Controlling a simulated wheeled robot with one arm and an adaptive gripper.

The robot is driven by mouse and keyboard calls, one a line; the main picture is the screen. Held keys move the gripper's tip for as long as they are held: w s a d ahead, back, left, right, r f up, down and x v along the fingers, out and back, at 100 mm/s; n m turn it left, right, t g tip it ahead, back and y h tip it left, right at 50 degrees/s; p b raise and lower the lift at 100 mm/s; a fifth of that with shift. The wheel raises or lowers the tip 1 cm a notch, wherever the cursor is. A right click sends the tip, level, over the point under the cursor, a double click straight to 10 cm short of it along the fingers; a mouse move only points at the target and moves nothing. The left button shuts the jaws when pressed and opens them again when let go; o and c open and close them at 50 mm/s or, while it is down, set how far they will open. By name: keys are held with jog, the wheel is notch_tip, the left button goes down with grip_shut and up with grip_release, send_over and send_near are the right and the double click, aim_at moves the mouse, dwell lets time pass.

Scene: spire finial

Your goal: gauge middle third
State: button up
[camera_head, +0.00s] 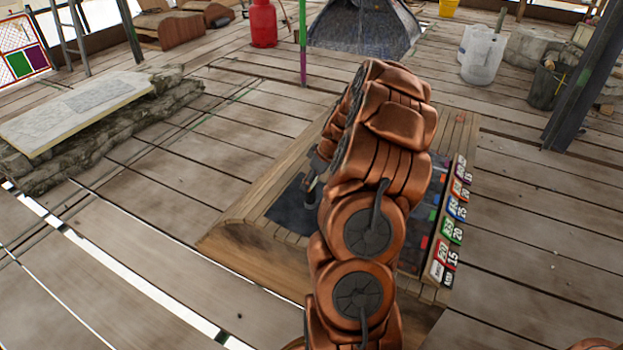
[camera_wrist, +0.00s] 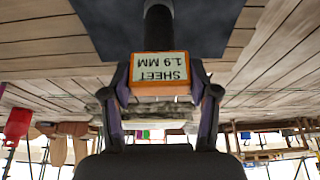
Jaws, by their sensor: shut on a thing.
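My gripper (camera_wrist: 161,92) is shut on an orange gauge (camera_wrist: 160,73), one finger on each side. Its white face reads "SHEET 1.9 MM", upside down in the wrist view. In the head view the dark sheet (camera_head: 287,214) lies on a wooden board (camera_head: 232,243). My arm hides the board's middle and most of the gripper.
Coloured number tags (camera_head: 447,232) line the board's right edge. A stone-edged slab (camera_head: 75,105) lies at left. A red canister (camera_head: 263,22), a grey tent (camera_head: 365,28), a translucent jug (camera_head: 482,55) and a dark post (camera_head: 582,80) stand behind.

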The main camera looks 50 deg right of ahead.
jog(key=shift+r+p, duration=0.5)
jog(key=shift+r, duration=2)
jog(key=shift+f, duration=0.2)
jog(key=shift+f+b, duration=1.05)
jog(key=shift+f, duration=1.15)
jog(key=o, duration=1.5)
jog(key=shift+c, duration=0.2)
